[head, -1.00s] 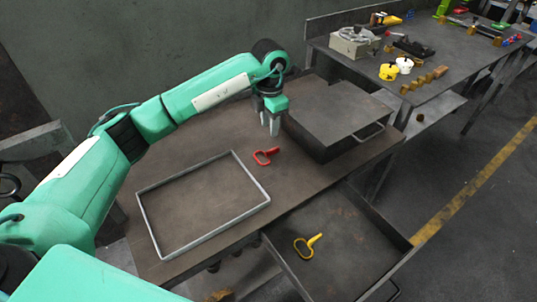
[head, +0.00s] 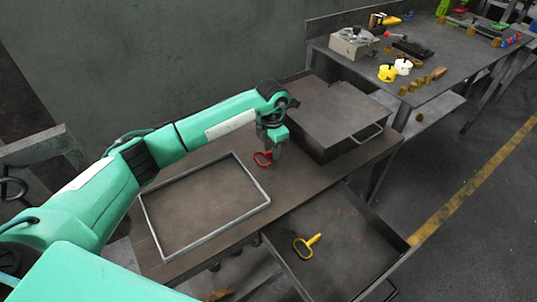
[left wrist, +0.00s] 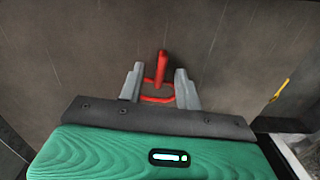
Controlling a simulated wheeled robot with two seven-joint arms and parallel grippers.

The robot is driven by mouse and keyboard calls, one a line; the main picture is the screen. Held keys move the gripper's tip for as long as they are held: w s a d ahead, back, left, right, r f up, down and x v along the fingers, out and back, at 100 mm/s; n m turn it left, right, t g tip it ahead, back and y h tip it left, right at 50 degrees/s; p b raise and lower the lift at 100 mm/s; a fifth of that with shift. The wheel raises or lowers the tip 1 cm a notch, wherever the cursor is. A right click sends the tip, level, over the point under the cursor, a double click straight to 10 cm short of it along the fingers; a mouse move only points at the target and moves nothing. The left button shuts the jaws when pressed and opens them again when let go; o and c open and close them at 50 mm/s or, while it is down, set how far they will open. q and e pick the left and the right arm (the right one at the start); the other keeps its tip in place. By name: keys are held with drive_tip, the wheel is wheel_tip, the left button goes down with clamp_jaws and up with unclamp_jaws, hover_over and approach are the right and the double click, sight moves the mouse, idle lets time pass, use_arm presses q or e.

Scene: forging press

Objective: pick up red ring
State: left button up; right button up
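The red ring (head: 262,158) is a flat loop with a short straight handle. It lies on the brown table, between the metal frame and the dark box. My left gripper (head: 273,150) is low over it, pointing down, and covers part of it in the head view. In the left wrist view the red ring (left wrist: 159,72) shows between the two grey fingers of my left gripper (left wrist: 159,88). The fingers are apart, with a gap on both sides of the handle. My right gripper is not in view.
A rectangular metal frame (head: 266,199) lies on the table to the left. A dark box (head: 320,146) with a handle stands close on the right. An open drawer (head: 352,279) below the front edge holds a yellow ring (head: 307,246). A second workbench (head: 450,66) with parts stands behind.

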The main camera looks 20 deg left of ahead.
use_arm(q)
clamp_jaws()
